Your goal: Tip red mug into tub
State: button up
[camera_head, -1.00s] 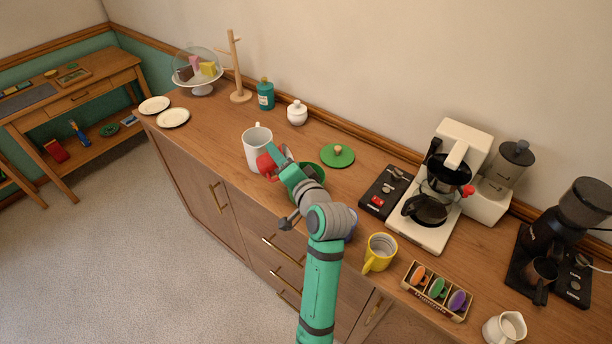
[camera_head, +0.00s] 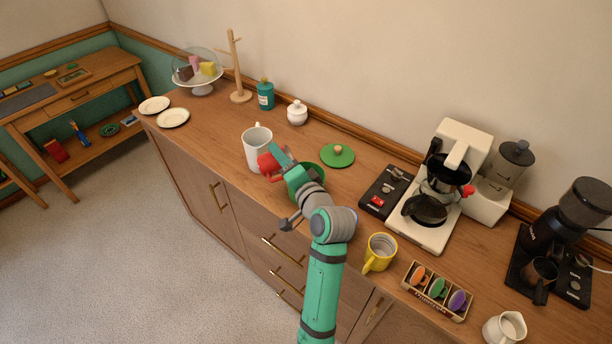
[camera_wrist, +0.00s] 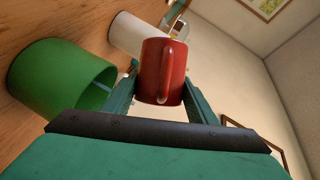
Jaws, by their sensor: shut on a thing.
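My gripper (camera_wrist: 146,92) is shut on the red mug (camera_wrist: 163,72), one finger on each side, with the handle facing the wrist camera. The mug (camera_head: 268,164) also shows in the head view, held above the counter. In the wrist view it lies tilted far over compared with the tub and the white mug; its mouth is hard to make out. The green tub (camera_wrist: 62,84) stands open beside my gripper on the left of the wrist view, apart from the mug. In the head view my arm partly hides the tub (camera_head: 318,170).
A white mug (camera_head: 256,146) stands just behind the red mug. A green lid (camera_head: 338,155) lies right of the tub. A yellow mug (camera_head: 380,251), a coffee maker (camera_head: 447,205) and a pod rack (camera_head: 437,289) stand farther right.

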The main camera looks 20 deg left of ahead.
jog(key=shift+f+m, duration=0.25)
jog(key=shift+m, duration=0.05)
jog(key=shift+w+d+r+m+y, duration=0.15)
jog(key=shift+w+d+m+y, duration=0.15)
jog(key=shift+d, duration=0.2)
jog(key=shift+w+d+r+m+y, duration=0.1)
jog(key=shift+w+d+m, duration=0.05)
jog(key=shift+d+m, duration=0.3)
dwell(0.6)
jog(key=shift+w+d+r+m+t+y, duration=0.15)
jog(key=shift+d+m+t+y, duration=0.2)
jog(key=shift+m, duration=0.4)
dwell(0.3)
